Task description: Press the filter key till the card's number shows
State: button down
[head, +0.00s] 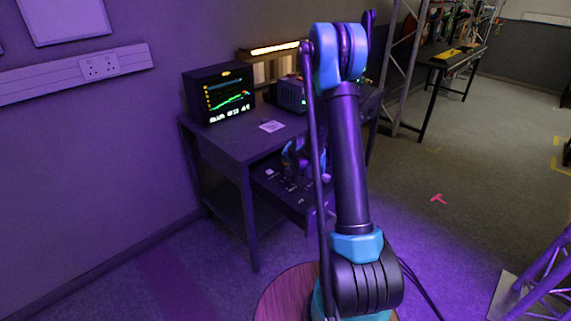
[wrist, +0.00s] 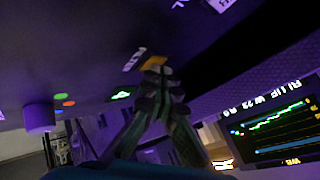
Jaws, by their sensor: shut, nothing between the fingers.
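My gripper (wrist: 157,72) is shut and empty. In the wrist view its fingertips are right at an orange key (wrist: 152,62) on a dark panel; I cannot tell whether they touch it. A green-marked key (wrist: 122,95) lies to the left of the fingers. No legible label shows which one is the filter key. In the head view the panel (head: 288,187) sits low at the desk's front, partly behind my arm. A white card (head: 271,126) lies on the desk top, its print too small to read. The monitor (head: 222,92) shows coloured curves and a line of text; in the wrist view it appears upside down (wrist: 272,128).
The desk (head: 222,138) stands against the wall. A grey box (head: 290,95) stands at the back of its top. A round knob (wrist: 39,118) and small coloured dots (wrist: 65,101) are on the panel left of my fingers. Open floor (head: 460,150) lies to the right.

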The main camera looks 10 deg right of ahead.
jog(key=shift+r, duration=0.8)
jog(key=shift+r, duration=2.5)
jog(key=shift+s, duration=0.1)
jog(key=s+d+r+n+g+h, duration=0.1)
jog(key=s+d+n+g, duration=0.1)
jog(key=s, duration=1.8)
jog(key=s+d+n+g+h, duration=0.1)
jog(key=s+n, duration=0.3)
jog(key=s, duration=1.6)
jog(key=shift+s+d+r+n+g, duration=0.35)
jog(key=shift+d+g, duration=0.1)
jog(key=shift+g, duration=0.45)
